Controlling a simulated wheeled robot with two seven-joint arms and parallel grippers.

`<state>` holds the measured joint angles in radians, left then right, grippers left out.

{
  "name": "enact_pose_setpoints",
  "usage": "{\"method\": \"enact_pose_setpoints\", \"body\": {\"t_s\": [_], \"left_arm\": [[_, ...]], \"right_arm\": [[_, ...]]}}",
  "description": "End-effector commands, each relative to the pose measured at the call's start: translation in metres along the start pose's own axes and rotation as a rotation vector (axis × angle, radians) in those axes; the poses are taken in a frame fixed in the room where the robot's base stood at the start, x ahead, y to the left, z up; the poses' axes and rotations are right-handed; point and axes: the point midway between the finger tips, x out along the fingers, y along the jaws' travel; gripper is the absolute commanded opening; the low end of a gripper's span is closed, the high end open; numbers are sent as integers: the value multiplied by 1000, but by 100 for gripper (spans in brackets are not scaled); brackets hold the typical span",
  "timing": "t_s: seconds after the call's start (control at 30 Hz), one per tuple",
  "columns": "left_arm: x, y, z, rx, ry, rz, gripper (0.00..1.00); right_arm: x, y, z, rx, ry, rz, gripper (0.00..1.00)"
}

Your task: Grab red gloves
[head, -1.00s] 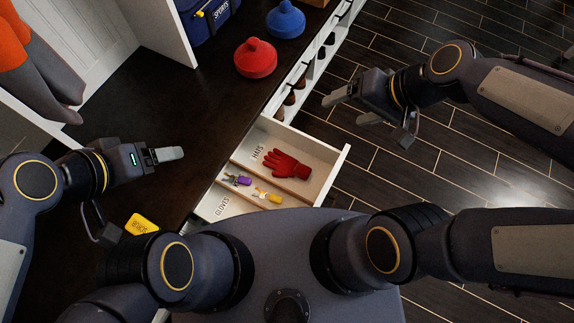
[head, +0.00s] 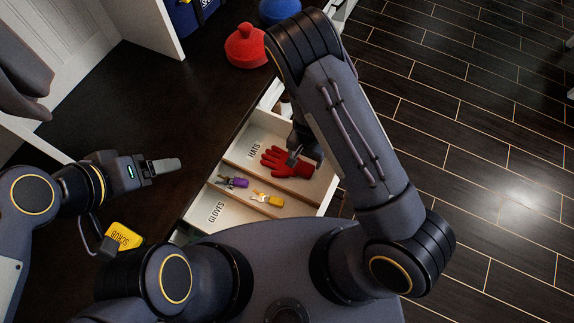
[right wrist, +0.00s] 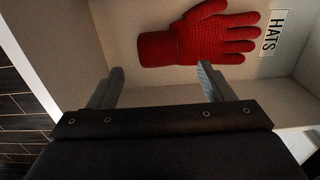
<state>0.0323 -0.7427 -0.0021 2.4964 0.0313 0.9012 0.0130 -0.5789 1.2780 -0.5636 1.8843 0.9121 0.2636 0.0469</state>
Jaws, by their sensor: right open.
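The red glove (head: 280,161) lies flat in the HATS compartment of the open drawer (head: 232,204). In the right wrist view the red glove (right wrist: 198,38) lies beyond my open fingertips, its cuff to the left and fingers to the right. My right gripper (head: 294,152) is over the drawer, at the glove's cuff side; its jaws (right wrist: 160,76) are apart with nothing between them. My right forearm hides part of the drawer's right side. My left gripper (head: 166,165) is over the dark bench top at the left, away from the drawer; its jaw gap is not clear.
Purple (head: 236,182) and yellow (head: 267,199) small items lie by the drawer's divider. A red hat (head: 246,48) and a blue hat (head: 279,10) sit on the bench (head: 150,95). A yellow tag (head: 124,236) lies near my left arm.

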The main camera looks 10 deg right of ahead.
Motion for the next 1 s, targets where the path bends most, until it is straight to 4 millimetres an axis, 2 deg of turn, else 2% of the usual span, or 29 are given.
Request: {"method": "enact_pose_setpoints", "body": {"t_s": [0.43, 0.53, 0.77, 1.0], "left_arm": [[17, -8, 9, 0, 0, 0, 76], [18, -8, 9, 0, 0, 0, 76], [18, -8, 9, 0, 0, 0, 76], [18, -8, 9, 0, 0, 0, 76]], "right_arm": [[62, 4, 0, 2, -4, 0, 75], [69, 4, 0, 1, -4, 1, 75], [69, 4, 0, 0, -3, 0, 75], [69, 4, 0, 0, -3, 0, 46]]}}
